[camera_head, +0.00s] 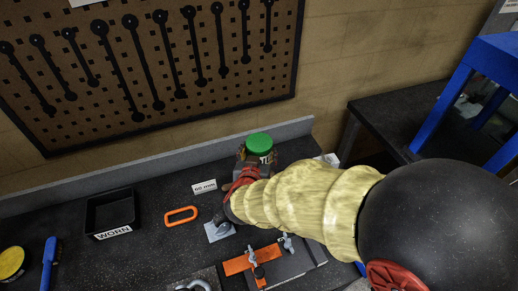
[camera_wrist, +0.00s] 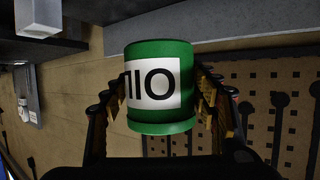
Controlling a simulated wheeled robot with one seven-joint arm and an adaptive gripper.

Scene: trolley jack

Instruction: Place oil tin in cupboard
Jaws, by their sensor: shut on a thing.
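The oil tin is a green cylinder with a white label. In the wrist view the tin (camera_wrist: 160,88) fills the middle, and its label letters show upside down. My gripper (camera_wrist: 160,100) has a finger on each side of the tin and is shut on it. In the head view the tin's green top (camera_head: 259,144) shows at the back of the bench, in front of the wall ledge. My gripper (camera_head: 250,172) is mostly hidden behind my arm there. I cannot tell whether the tin's base touches the bench. No cupboard can be clearly made out.
A black tray marked WORN (camera_head: 110,214), an orange ring (camera_head: 181,215) and a 60 mm card (camera_head: 204,186) lie left on the dark bench (camera_head: 150,262). Clamps on an orange-and-grey block (camera_head: 270,262) sit in front. A pegboard (camera_head: 160,60) hangs behind. A blue frame (camera_head: 460,85) stands right.

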